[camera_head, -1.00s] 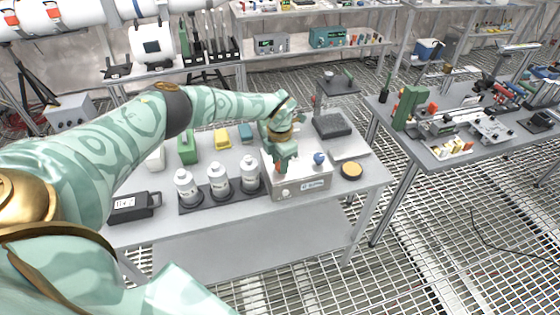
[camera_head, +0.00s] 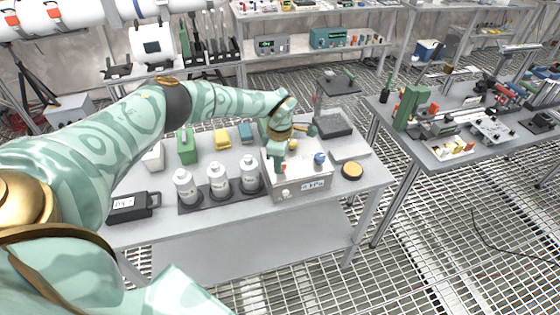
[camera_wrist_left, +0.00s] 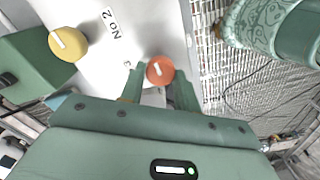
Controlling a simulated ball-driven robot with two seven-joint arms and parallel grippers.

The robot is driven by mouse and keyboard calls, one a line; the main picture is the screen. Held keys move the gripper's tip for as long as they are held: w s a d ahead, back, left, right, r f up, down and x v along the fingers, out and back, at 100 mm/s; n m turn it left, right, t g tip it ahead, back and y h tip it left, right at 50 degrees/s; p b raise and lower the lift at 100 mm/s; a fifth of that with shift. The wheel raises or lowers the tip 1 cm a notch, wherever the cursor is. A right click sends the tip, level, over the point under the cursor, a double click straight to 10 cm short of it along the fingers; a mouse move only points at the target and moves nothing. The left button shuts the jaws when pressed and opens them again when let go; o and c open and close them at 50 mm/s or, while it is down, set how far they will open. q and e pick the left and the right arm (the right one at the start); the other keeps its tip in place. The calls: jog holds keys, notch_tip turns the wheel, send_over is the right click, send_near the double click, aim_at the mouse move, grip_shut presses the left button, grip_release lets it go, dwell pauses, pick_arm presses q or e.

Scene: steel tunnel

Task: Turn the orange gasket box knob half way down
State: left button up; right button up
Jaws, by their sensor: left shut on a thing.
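The gasket box (camera_head: 300,185) is a pale metal box near the right end of the near table, with several coloured knobs on it. The orange knob (camera_wrist_left: 159,71) is round with a white pointer line, at the middle of the left wrist view. My left gripper (camera_head: 281,163) reaches down over the box; in the wrist view its fingers (camera_wrist_left: 158,88) stand on both sides of the orange knob and are shut on it. In the head view the gripper mostly hides this knob. My right gripper is not in view.
A yellow knob (camera_wrist_left: 68,44) and a blue knob (camera_head: 319,158) sit nearby on the box. Several white bottles (camera_head: 219,180) stand on a dark tray left of it. A round yellow-topped disc (camera_head: 352,170) lies to its right. A stand (camera_head: 332,105) rises behind.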

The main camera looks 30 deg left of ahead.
pick_arm(q)
jog(key=shift+m, duration=0.3)
dwell(0.4)
jog(key=o, duration=1)
notch_tip(320, 180, up, 16)
jog(key=shift+r+p, duration=0.2)
jog(key=shift+p, duration=1.05)
